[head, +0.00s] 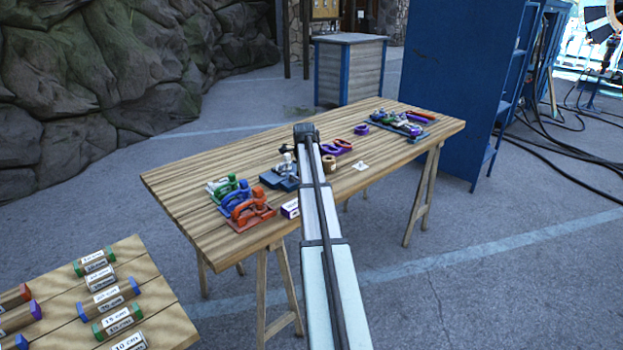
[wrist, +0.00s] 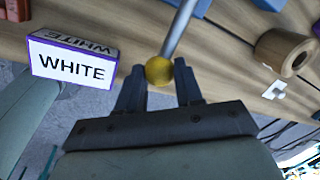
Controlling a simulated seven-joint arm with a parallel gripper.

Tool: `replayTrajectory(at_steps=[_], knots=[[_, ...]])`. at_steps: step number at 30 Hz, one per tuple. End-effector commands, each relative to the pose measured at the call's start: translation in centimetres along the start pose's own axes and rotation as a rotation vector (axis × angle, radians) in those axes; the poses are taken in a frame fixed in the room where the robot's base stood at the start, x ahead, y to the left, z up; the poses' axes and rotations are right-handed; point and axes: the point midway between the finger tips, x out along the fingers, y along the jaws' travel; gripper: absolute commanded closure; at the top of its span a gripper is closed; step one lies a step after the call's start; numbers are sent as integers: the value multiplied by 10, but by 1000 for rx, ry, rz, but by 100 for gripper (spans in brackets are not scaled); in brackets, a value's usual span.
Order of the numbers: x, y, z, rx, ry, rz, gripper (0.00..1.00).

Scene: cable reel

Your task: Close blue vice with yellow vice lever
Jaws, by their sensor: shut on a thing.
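The yellow vice lever's round knob (wrist: 159,71) sits at the end of a grey metal rod in the wrist view. My gripper (wrist: 160,78) is shut on this knob, with one dark finger on each side. The rod runs up and out of the picture at the top. A dark blue vice (head: 279,179) stands near the middle of the table in the head view, left of my arm. My arm and its small size there hide how far its jaws are apart.
Green, blue and red clamps (head: 249,209) stand left of the vice on the wooden table (head: 200,166). A box marked WHITE (wrist: 72,67) is left of my gripper. A tan spool (wrist: 279,54) is to the right. Purple rings and a tray (head: 399,124) lie farther back.

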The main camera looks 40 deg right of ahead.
Motion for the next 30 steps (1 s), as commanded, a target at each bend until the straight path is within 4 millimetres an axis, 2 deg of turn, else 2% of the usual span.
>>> replayTrajectory(at_steps=[12, 28, 29, 30], knots=[[-2, 13, 11, 170, 33, 3, 100], [-2, 15, 13, 191, 35, 5, 100], [-2, 15, 13, 191, 35, 5, 63], [-2, 15, 13, 190, 35, 5, 59]])
